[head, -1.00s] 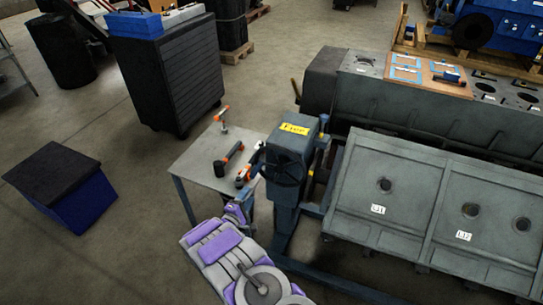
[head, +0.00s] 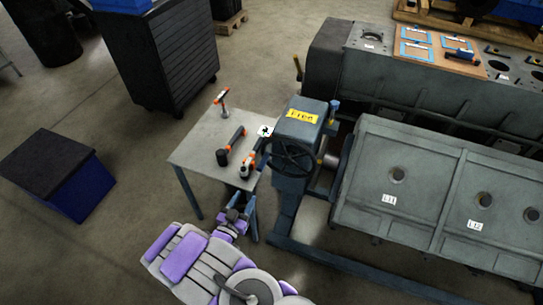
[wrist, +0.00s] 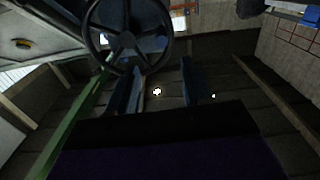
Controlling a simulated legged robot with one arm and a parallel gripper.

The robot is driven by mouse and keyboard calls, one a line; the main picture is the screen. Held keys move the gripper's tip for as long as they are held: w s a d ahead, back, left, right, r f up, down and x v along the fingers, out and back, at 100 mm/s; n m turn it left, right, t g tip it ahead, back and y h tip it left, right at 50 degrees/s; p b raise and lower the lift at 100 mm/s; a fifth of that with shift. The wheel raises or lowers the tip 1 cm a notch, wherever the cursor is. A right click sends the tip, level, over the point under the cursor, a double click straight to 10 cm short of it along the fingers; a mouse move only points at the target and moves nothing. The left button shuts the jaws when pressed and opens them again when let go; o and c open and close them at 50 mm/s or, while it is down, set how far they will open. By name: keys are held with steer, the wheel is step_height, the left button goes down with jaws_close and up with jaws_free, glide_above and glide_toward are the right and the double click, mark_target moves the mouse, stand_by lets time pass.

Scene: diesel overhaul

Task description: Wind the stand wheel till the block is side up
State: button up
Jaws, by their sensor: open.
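The black stand wheel (head: 292,157) is on the front of the grey-blue stand gearbox (head: 297,140), which bears a yellow label. In the wrist view the wheel (wrist: 128,32) shows large at the top, with spokes and a hub. The grey engine block (head: 430,190) is on the right, its face with round holes and labels L11 and L12 tilted upward. My gripper (head: 236,215) is below and left of the wheel, apart from it. In the wrist view its two fingers (wrist: 160,85) stand apart with nothing between them, below the wheel rim.
A small table (head: 195,150) with several orange-and-black tools stands just left of the stand. A black cabinet (head: 165,60) and a blue box with a dark lid (head: 60,175) are farther left. The stand's base rail (head: 340,265) runs along the floor.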

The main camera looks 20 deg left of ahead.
mark_target(262, 164)
steer(key=shift+m, duration=0.9)
steer(key=w+b, duration=0.1)
steer(key=w, duration=0.4)
steer(key=w+d+b, duration=0.1)
steer(key=w, duration=0.5)
steer(key=w+b, duration=0.1)
steer(key=w, duration=0.5)
steer(key=shift+d+r, duration=0.3)
steer(key=shift+d, duration=0.05)
steer(key=shift+a, duration=0.1)
steer(key=shift+a, duration=0.1)
steer(key=shift+c, duration=0.3)
jaws_close()
